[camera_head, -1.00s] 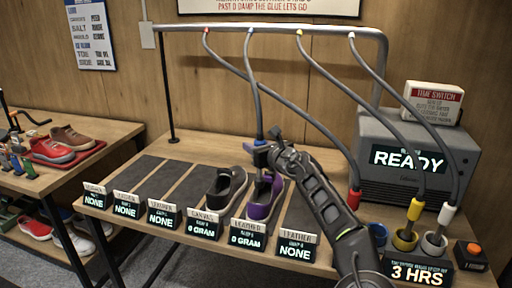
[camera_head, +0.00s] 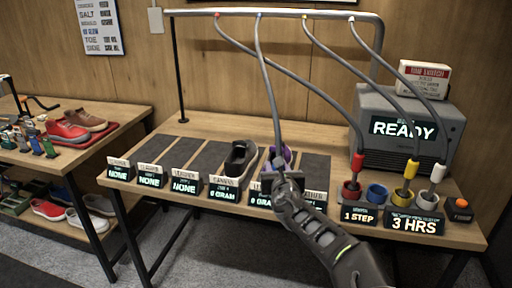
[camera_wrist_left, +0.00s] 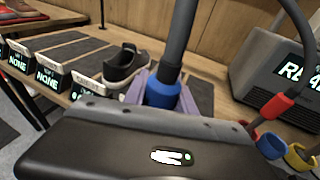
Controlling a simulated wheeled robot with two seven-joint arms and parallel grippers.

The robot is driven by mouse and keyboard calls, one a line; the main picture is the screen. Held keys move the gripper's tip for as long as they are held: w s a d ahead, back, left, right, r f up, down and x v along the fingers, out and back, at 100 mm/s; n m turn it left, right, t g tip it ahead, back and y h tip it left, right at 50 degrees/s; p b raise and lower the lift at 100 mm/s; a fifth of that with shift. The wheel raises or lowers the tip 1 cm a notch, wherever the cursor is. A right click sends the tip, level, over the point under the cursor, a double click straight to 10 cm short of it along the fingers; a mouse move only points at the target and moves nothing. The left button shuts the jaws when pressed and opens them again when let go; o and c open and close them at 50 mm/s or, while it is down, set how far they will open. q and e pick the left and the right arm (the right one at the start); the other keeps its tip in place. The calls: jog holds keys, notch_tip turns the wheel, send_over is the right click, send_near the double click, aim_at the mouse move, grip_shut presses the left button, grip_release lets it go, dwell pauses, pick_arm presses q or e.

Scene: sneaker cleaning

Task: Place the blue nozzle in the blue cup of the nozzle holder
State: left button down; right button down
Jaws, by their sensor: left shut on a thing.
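The blue nozzle (camera_wrist_left: 163,93) hangs at the end of a grey hose and is between the jaws of my left gripper (camera_wrist_left: 163,104), which is shut on it. In the head view my left gripper (camera_head: 279,166) is over the table's front part, in front of the purple sneaker, and mostly hides the nozzle. The blue cup (camera_head: 376,193) of the nozzle holder is to the right of the gripper, apart from it, and looks empty. It also shows at the right of the left wrist view (camera_wrist_left: 271,146). My right gripper is not in view.
The red cup (camera_head: 351,191) holds the red nozzle (camera_head: 357,162), left of the blue cup. The yellow nozzle (camera_head: 411,169) and white nozzle (camera_head: 437,174) stand in cups to its right. A grey machine (camera_head: 408,130) is behind. Display signs line the table's front edge.

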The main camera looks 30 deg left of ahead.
pick_arm(q)
jog(key=s+d+f+m+t+h, duration=0.1)
jog(key=s+d+f+m+h, duration=0.1)
jog(key=d, duration=0.7)
jog(key=s+d+f+m+t+h, duration=0.2)
jog(key=d+f+m+h, duration=0.3)
jog(key=d+f+h, duration=0.2)
notch_tip(320, 180, down, 2)
jog(key=d, duration=0.2)
jog(key=shift+s+d+f+m+t+h, duration=0.25)
jog(key=shift+s+d+m+t+h, duration=0.05)
jog(key=shift+d, duration=0.05)
jog(key=shift+w+d, duration=0.1)
